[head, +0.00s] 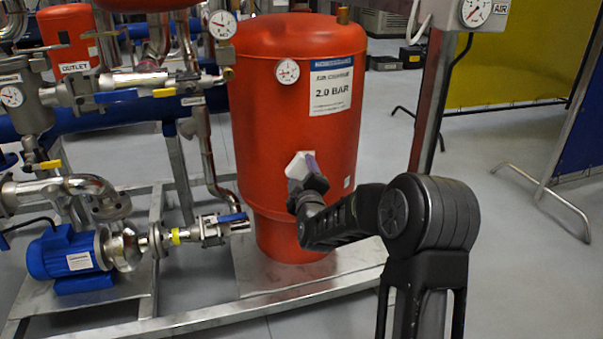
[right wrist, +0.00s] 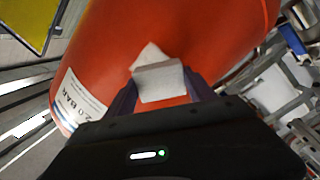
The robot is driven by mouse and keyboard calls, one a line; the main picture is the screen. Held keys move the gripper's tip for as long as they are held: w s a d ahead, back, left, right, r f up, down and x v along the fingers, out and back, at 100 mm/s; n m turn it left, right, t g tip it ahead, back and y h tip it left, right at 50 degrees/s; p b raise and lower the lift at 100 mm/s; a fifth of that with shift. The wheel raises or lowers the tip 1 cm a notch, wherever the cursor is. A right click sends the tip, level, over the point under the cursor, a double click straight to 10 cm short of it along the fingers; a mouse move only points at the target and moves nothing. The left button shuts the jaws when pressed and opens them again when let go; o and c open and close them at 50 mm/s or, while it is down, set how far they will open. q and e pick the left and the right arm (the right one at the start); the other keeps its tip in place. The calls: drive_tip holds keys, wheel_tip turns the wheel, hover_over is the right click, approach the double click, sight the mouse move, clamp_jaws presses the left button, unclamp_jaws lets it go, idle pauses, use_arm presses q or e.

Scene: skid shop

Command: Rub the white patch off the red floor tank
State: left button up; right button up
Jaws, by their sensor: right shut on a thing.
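The red floor tank (head: 255,130) stands upright in the middle of the head view and fills much of the right wrist view (right wrist: 210,35). My right gripper (head: 307,168) is at the tank's lower front, shut on a pale grey-white pad (right wrist: 160,82). In the right wrist view a white patch (right wrist: 148,54) shows on the red surface just beyond the pad, which partly hides it. In the head view a white shape (head: 297,166) shows at the fingertips; I cannot tell pad from patch there. Whether the pad touches the tank is unclear. My left gripper is out of view.
The tank carries a gauge (head: 287,71) and a "2.0 BAR" label (head: 332,88). Pipes, valves and a blue pump (head: 65,255) crowd the left. A grey post (head: 432,100) stands right of the tank. Open floor (head: 510,240) lies at the right, before a yellow screen (head: 520,60).

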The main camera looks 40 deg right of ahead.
drive_tip(key=shift+x, duration=1.15)
drive_tip(key=shift+s+d+f+b, duration=0.1)
drive_tip(key=shift+s+d+b, duration=0.25)
drive_tip(key=shift+d, duration=0.25)
drive_tip(key=shift+s+d+b, duration=0.35)
drive_tip(key=shift+d, duration=0.2)
drive_tip(key=shift+s+d, duration=0.35)
drive_tip(key=shift+d, duration=0.2)
drive_tip(key=shift+w+b, duration=0.1)
drive_tip(key=shift+b, duration=0.2)
